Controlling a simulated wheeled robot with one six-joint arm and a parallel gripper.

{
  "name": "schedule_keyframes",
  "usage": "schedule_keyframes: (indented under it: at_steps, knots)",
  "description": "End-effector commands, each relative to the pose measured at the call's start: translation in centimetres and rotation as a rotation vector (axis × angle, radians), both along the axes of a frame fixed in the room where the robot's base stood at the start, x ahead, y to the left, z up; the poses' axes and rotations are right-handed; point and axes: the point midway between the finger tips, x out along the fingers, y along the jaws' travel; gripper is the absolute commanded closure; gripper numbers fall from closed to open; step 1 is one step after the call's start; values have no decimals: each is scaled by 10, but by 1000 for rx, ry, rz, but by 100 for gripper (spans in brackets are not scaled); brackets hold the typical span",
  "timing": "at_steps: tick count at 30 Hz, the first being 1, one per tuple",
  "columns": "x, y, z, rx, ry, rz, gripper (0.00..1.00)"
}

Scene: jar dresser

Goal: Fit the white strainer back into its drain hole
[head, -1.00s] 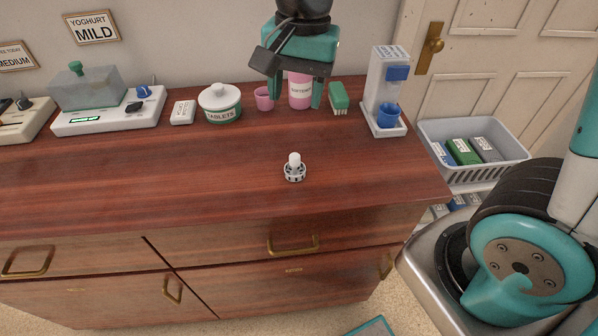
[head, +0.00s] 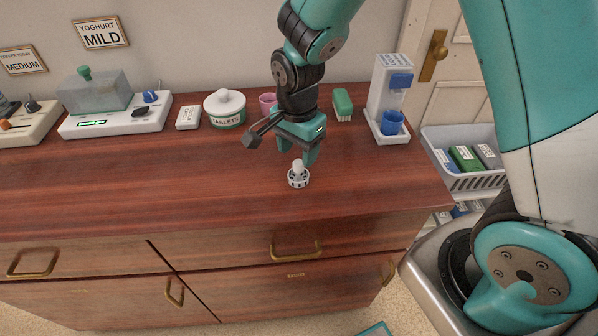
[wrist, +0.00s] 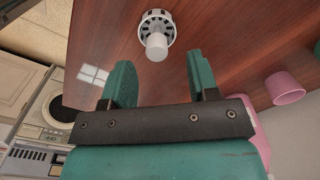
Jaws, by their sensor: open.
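The white strainer (head: 298,178) stands upright on the dresser top (head: 220,180), with a slotted round base and a knob on top. It also shows in the wrist view (wrist: 156,38), just beyond the fingertips. My gripper (head: 297,158) is open and empty, just above and behind the strainer's knob; in the wrist view its two green fingers (wrist: 160,72) are spread apart, with the strainer ahead of the gap between them. I cannot make out a drain hole in these views.
Along the back stand a tablets jar (head: 225,108), a pink cup (head: 267,103), a green brush (head: 343,104) and a dispenser with a blue cup (head: 391,122). A yoghurt machine (head: 115,117) stands at left. The front of the dresser top is clear.

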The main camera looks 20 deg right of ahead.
Motion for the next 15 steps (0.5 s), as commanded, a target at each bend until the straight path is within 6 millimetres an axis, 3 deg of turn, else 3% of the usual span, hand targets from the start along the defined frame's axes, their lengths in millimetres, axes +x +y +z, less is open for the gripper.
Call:
schedule_keyframes:
  at_steps: [9, 15]
  knots:
    - [-5, 0, -42, -2, 6, 1, 46]
    - [-4, 0, -50, 0, 1, 1, 46]
